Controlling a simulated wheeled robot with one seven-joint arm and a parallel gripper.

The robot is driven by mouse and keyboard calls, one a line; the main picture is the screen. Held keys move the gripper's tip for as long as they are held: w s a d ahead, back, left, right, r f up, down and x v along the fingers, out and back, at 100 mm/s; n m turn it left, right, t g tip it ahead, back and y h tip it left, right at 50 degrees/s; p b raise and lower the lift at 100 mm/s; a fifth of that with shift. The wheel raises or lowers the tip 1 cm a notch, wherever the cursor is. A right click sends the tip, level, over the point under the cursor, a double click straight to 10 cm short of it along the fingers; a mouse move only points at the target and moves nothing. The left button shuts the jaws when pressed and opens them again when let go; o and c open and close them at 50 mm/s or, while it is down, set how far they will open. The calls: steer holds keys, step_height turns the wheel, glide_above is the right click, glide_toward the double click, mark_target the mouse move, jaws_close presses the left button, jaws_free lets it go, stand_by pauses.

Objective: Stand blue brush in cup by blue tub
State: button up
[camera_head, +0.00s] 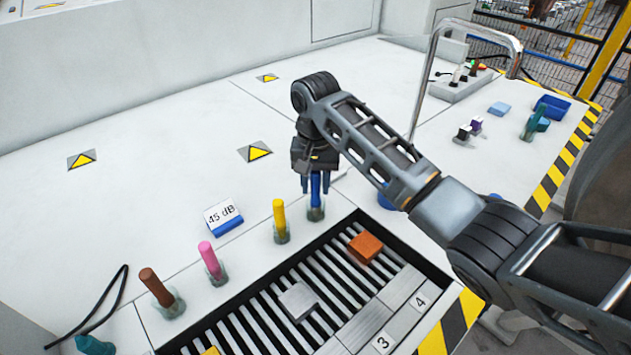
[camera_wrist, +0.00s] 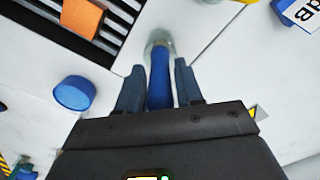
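The blue brush (camera_head: 316,188) stands upright in a clear cup (camera_head: 316,214) near the corner of the slotted tray. In the wrist view the blue brush (camera_wrist: 160,82) runs between my fingers, its far end in the cup (camera_wrist: 158,40). My gripper (camera_head: 316,184) points down over the cup. Its two fingers (camera_wrist: 160,85) are on either side of the brush, with narrow gaps visible, so it looks open. A round blue tub (camera_wrist: 74,93) stands beside this cup; in the head view the tub (camera_head: 385,200) is partly hidden by my arm.
Yellow (camera_head: 279,216), pink (camera_head: 210,260) and brown (camera_head: 155,287) brushes stand in clear cups along the slotted tray (camera_head: 262,330). An orange block (camera_head: 365,247) and a grey block (camera_head: 298,300) lie on its slats. A "45 dB" sign (camera_head: 223,218) stands left.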

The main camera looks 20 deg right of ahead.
steer(key=o, duration=0.3)
steer(key=shift+r, duration=3.9)
